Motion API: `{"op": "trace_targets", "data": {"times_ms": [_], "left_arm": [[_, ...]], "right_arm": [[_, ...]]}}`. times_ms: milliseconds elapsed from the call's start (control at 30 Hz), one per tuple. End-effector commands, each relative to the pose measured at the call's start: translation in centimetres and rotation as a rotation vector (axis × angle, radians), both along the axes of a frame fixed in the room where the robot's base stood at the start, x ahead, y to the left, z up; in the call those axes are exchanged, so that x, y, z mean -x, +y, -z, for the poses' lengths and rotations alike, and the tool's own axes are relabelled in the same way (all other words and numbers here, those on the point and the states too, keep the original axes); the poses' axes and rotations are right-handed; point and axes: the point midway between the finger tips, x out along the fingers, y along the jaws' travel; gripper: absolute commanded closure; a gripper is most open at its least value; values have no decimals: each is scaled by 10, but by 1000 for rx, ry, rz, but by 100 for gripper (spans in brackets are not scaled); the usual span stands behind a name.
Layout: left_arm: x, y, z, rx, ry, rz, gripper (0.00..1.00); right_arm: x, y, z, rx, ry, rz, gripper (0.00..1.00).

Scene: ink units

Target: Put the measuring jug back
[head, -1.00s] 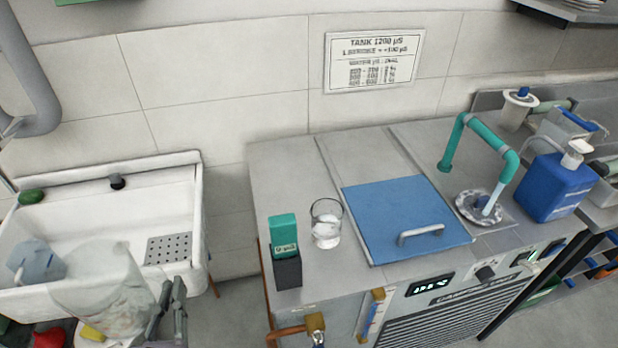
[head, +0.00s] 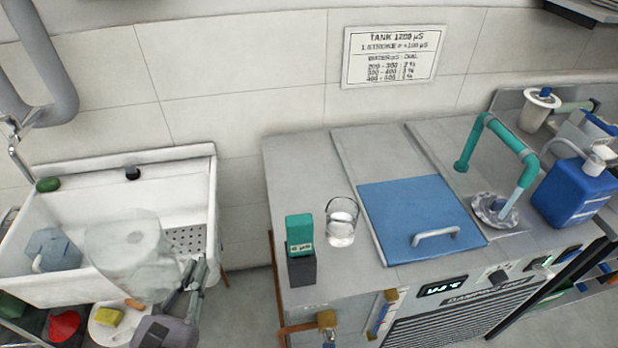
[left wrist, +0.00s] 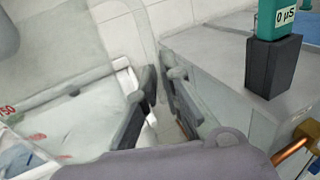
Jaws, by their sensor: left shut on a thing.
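The measuring jug (head: 122,270) is clear and translucent. In the head view it is in front of the white sink and overlaps its front rim. My left gripper (head: 193,278) is shut on the jug at its right side. In the left wrist view the jug (left wrist: 60,110), with red markings, fills the left side, next to the dark fingers of my left gripper (left wrist: 162,105). The part between the fingers is hard to make out. My right gripper is not in view.
The white sink (head: 175,195) holds a blue-grey jug (head: 55,250). Below it are a yellow sponge (head: 108,318) and a red object (head: 62,325). On the grey counter stand a teal meter (head: 299,232) in a black holder, a glass beaker (head: 342,220) and a blue lid (head: 420,215).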

Motion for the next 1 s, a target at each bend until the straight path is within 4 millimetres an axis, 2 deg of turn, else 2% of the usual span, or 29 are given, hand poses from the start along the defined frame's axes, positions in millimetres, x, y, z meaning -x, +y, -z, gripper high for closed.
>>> {"op": "trace_targets", "data": {"times_ms": [300, 467, 667, 1000], "left_arm": [[1, 6, 2, -5, -2, 87, 100], [-15, -4, -1, 0, -6, 134, 100], [-40, -19, -5, -3, -9, 221, 100], [-101, -49, -26, -6, -8, 437, 100]], "right_arm": [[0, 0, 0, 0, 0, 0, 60], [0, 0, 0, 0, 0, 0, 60], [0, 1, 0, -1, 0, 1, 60], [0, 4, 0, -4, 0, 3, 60]]}}
